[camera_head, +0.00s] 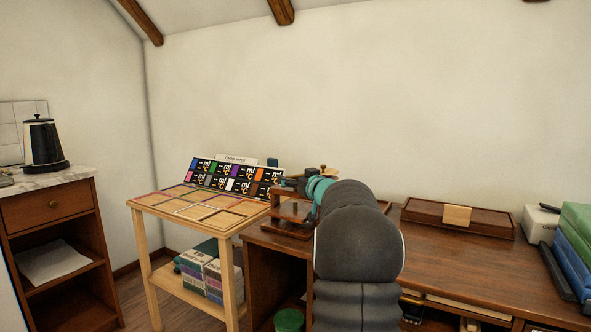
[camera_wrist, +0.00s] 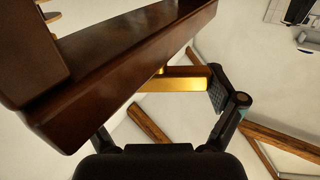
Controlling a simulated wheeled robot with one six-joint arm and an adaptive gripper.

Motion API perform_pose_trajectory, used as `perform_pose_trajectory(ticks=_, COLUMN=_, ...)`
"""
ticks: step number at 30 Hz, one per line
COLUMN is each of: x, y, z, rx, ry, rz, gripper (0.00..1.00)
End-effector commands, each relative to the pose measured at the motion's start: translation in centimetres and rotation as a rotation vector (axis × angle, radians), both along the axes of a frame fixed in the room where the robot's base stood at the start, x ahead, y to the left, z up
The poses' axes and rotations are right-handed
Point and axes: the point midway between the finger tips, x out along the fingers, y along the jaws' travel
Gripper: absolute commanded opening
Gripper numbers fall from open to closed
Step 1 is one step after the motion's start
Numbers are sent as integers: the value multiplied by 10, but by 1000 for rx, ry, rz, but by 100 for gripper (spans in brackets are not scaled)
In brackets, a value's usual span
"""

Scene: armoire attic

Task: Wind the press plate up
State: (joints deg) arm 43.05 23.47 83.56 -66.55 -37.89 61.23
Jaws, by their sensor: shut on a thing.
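The small press (camera_head: 293,210), of dark reddish-brown wood, stands at the left end of the desk, partly hidden by my arm. In the wrist view a thick dark wooden beam of the press (camera_wrist: 120,60) crosses the upper left. A brass bar (camera_wrist: 180,84) shows below the beam, against the pad of my right finger. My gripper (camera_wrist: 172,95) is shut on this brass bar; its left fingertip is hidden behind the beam. In the head view my arm covers the gripper. The press plate cannot be made out clearly in either view.
A light wooden stand (camera_head: 150,204) with sloped colour cards touches the area left of the desk (camera_head: 440,250). A dark wooden box (camera_head: 455,219) lies at the desk's back. Green and blue boxes (camera_head: 573,250) stand at the right. The desk's middle is clear.

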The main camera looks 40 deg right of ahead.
Motion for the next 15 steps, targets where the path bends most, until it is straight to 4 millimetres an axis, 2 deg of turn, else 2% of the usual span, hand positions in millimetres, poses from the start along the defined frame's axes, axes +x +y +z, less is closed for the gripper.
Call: perform_pose_trajectory(ticks=15, x=-1, y=0, z=1, rx=1, ry=1, rz=124, gripper=58)
